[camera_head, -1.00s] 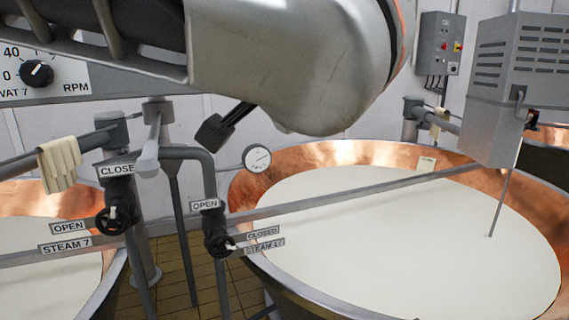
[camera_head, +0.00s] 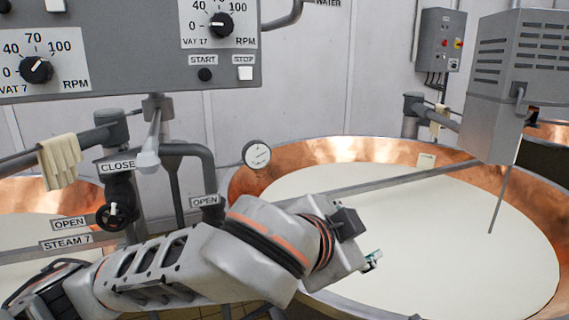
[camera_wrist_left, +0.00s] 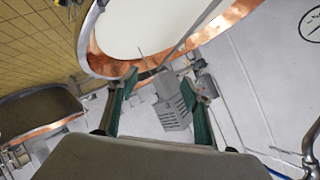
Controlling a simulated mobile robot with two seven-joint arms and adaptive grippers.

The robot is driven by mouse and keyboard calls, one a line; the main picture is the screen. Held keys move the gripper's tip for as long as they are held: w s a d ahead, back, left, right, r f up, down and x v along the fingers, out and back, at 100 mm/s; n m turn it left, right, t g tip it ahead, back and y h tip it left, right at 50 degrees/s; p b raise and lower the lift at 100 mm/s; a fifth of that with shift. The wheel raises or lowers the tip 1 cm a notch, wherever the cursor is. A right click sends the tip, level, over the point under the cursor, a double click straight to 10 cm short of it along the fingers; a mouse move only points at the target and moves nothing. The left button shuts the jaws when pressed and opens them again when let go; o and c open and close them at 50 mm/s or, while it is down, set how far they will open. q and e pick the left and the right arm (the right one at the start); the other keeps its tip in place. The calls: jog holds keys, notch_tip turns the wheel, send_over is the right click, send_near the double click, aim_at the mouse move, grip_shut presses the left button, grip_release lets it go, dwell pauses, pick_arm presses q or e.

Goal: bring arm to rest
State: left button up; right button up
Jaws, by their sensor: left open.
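My left arm comes in from the left in the head view and reaches across the lower middle, low in front of the vats. My left gripper (camera_head: 371,262) is at its end, over the near left part of the right-hand copper vat in the picture, and only partly visible. In the left wrist view, my left gripper (camera_wrist_left: 163,85) has its two green-padded fingers wide apart with nothing held between them. The copper vat (camera_head: 345,152) full of white liquid also shows in the wrist view (camera_wrist_left: 98,55). My right gripper is not in view.
A control panel (camera_head: 120,65) with dials hangs at upper left. Below it are the Steam 7 valve (camera_head: 114,214), pipes and a cloth (camera_head: 60,162). A round gauge (camera_head: 256,154) stands at the vat rim. A grey motor box (camera_head: 508,85) hangs at right.

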pick_arm(q)
jog(key=a+f+n+y, duration=0.4)
jog(key=a+f+n, duration=0.3)
jog(key=a+f, duration=1.6)
jog(key=s+a+f+n+g+y, duration=0.15)
jog(key=s+a+f+y, duration=0.25)
jog(key=s+a+f, duration=0.7)
jog(key=s+a+f+g+y, duration=0.2)
jog(key=s+a+f+y, duration=0.2)
jog(key=s+a+f, duration=0.55)
jog(key=w+d+f+n+t+h+p, duration=0.1)
jog(key=d+f+t+h+p, duration=0.1)
jog(key=d, duration=0.3)
jog(key=w+d+f+n+t+h+p, duration=0.1)
jog(key=d+f+n+t+h+p, duration=0.1)
jog(key=d, duration=0.4)
jog(key=h+p, duration=0.1)
jog(key=h, duration=0.1)
jog(key=shift+w+d+h, duration=0.2)
jog(key=shift+d+h, duration=0.05)
jog(key=shift+h, duration=0.15)
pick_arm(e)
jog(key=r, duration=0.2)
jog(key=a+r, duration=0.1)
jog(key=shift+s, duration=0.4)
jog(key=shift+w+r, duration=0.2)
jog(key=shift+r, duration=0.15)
